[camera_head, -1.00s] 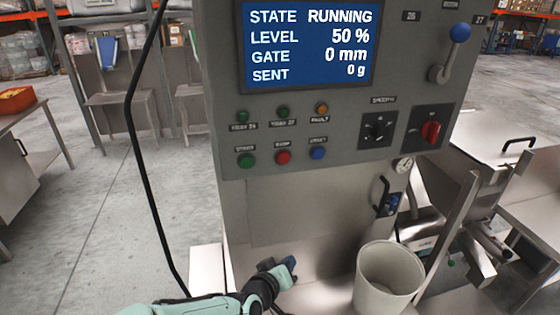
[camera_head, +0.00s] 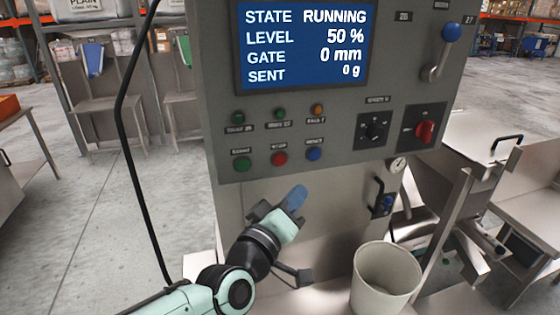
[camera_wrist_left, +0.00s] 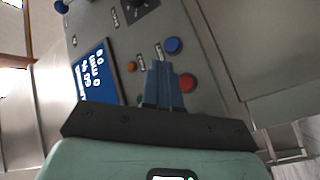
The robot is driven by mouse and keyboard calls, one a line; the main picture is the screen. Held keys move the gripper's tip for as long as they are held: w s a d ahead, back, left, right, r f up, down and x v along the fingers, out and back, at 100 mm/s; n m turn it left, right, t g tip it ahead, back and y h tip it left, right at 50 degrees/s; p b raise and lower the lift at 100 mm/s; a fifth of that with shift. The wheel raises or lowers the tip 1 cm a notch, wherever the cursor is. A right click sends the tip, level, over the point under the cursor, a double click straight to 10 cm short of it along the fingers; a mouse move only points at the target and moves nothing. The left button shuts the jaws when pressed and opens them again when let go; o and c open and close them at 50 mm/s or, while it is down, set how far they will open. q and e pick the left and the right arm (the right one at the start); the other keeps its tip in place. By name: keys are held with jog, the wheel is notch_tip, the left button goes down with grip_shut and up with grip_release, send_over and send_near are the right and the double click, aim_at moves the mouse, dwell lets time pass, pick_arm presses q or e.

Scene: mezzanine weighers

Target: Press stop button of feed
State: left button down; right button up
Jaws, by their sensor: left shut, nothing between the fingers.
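The red stop button (camera_head: 280,158) sits in the lower row of the grey control panel (camera_head: 345,160), between the green start button (camera_head: 242,164) and the blue reset button (camera_head: 314,154). My left gripper (camera_head: 297,194) is below that row, apart from the panel's buttons, with its blue fingers together and empty. In the left wrist view the blue fingers (camera_wrist_left: 162,88) point at the panel, with the red button (camera_wrist_left: 187,82) just right of them and the blue button (camera_wrist_left: 173,46) beyond. The green button is hidden in that view. My right gripper is not in view.
The screen (camera_head: 306,45) reads RUNNING, level 50 %, gate 0 mm. A red rotary switch (camera_head: 425,131), a black knob (camera_head: 375,132) and a blue-knobbed lever (camera_head: 451,33) are on the panel's right. A pale bucket (camera_head: 385,280) stands below. A black cable (camera_head: 128,130) hangs at left.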

aim_at(280, 160)
pick_arm(q)
jog(key=shift+w+a+b, duration=0.45)
jog(key=shift+w+b, duration=0.5)
jog(key=shift+w, duration=0.45)
jog(key=shift+w+a+b, duration=0.5)
jog(key=shift+w+b, duration=0.5)
jog(key=shift+w, duration=0.45)
jog(key=shift+w+a+b, duration=0.45)
jog(key=shift+w+b, duration=0.5)
jog(key=shift+w, duration=0.45)
jog(key=shift+w, duration=0.1)
jog(key=shift+w+a+f, duration=0.1)
jog(key=shift+w, duration=0.15)
